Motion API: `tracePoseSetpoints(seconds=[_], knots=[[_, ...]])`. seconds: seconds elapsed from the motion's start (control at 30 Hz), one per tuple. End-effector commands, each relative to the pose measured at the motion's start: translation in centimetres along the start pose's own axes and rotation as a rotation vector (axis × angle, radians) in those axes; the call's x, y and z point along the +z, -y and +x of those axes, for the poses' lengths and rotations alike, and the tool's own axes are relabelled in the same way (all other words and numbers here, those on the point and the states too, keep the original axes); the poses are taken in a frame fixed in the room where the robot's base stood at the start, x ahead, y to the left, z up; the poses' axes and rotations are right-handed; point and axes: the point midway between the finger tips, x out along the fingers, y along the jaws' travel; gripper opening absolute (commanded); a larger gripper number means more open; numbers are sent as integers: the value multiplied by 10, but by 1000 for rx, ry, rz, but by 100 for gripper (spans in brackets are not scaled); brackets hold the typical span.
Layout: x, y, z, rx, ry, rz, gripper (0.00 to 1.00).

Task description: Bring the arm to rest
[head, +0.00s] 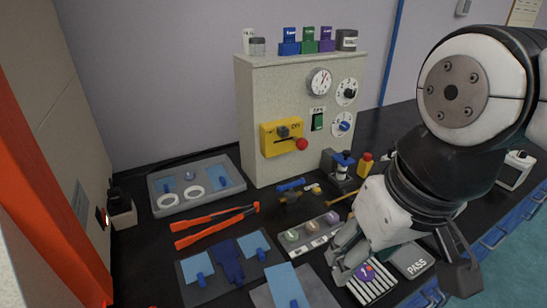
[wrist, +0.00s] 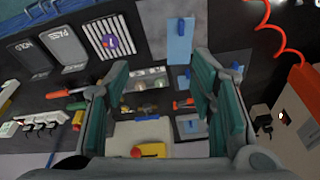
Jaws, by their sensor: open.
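My arm (head: 400,200) reaches in from the right of the head view and bends down over the front right of the dark bench. My gripper (head: 405,262) points down at its end, over the striped rack and the PASS tray. In the wrist view my gripper (wrist: 163,78) has its two green-padded fingers wide apart, with nothing held between them. The bench top shows through the gap. In the head view the arm and gripper hide part of the bench's right side.
The rheometer cabinet (head: 288,130) stands at the back, with a yellow switch panel (head: 282,138). A striped rack (head: 371,287) and PASS tray (head: 411,261) lie close to the gripper. Orange-handled tongs (head: 215,225), a grey tray (head: 158,206) and a sample strip (head: 307,238) lie further left.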

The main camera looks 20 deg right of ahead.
Motion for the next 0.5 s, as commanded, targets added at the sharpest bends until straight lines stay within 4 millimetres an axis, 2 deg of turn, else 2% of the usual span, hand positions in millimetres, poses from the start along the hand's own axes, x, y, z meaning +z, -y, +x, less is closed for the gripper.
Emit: tracePoseSetpoints(seconds=[0.37,0.5], knots=[[5,-1,0,2,-3,-21,51],[2,-1,-18,4,-29,-21,51]])
